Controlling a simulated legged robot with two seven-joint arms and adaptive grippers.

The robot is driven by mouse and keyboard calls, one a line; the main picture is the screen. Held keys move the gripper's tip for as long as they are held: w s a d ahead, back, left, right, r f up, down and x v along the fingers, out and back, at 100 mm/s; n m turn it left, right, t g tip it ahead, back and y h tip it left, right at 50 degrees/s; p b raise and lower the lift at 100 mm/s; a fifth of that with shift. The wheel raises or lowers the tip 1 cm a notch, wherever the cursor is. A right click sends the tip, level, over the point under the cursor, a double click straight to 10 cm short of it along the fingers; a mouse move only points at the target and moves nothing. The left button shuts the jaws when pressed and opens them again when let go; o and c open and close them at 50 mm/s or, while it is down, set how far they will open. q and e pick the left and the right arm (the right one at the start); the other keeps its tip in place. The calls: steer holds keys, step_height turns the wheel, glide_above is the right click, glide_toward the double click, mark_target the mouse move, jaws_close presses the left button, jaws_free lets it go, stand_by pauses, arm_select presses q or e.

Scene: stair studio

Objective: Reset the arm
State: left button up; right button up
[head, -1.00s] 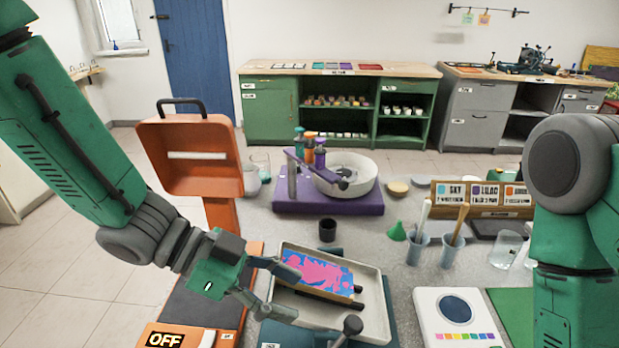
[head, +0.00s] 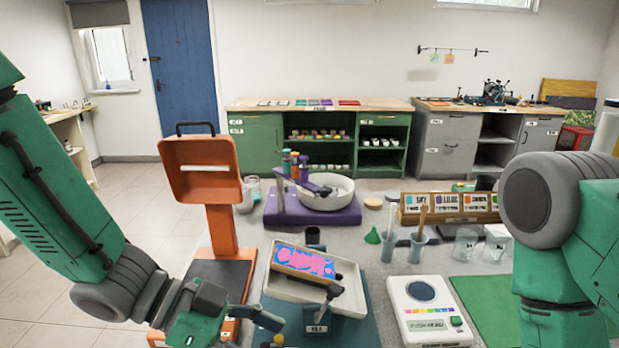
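My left arm comes in from the left, and its gripper (head: 268,328) is low in the picture, just in front of and left of the pale tray (head: 280,291). Its fingers look spread and hold nothing that I can see; the frame's bottom edge cuts part of it off. A block with a pink and blue marbled top (head: 304,262) lies in the tray, apart from the gripper. My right arm stands at the right edge with its upper links showing; its gripper is out of view.
An orange press (head: 200,169) with its lid raised stands left of the tray. A purple turntable base (head: 312,211) with a white bowl (head: 326,193) is behind. A white colour device (head: 429,311) and green mat (head: 489,306) lie right. Cups holding sticks (head: 417,245) stand behind the device.

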arm_select(q)
steer(key=s+a+f+n+t+y+b, duration=0.15)
steer(key=a+f+n, duration=0.3)
steer(key=f, duration=0.55)
steer(key=a+f+n+t+y+b, duration=0.25)
steer(key=f+n, duration=0.25)
steer(key=f, duration=0.4)
steer(key=s+a+f+n+g+y+b, duration=0.2)
steer(key=s+a+f+n+y, duration=0.5)
steer(key=s+a+f, duration=0.8)
steer(key=shift+s+a+g+y, duration=0.15)
steer(key=shift+a+g+y, duration=0.25)
steer(key=shift+g, duration=0.5)
arm_select(e)
step_height(320, 180, down, 7)
steer(key=shift+w+r, duration=0.2)
steer(key=shift+w, duration=0.15)
arm_select(q)
steer(key=shift+d, duration=0.1)
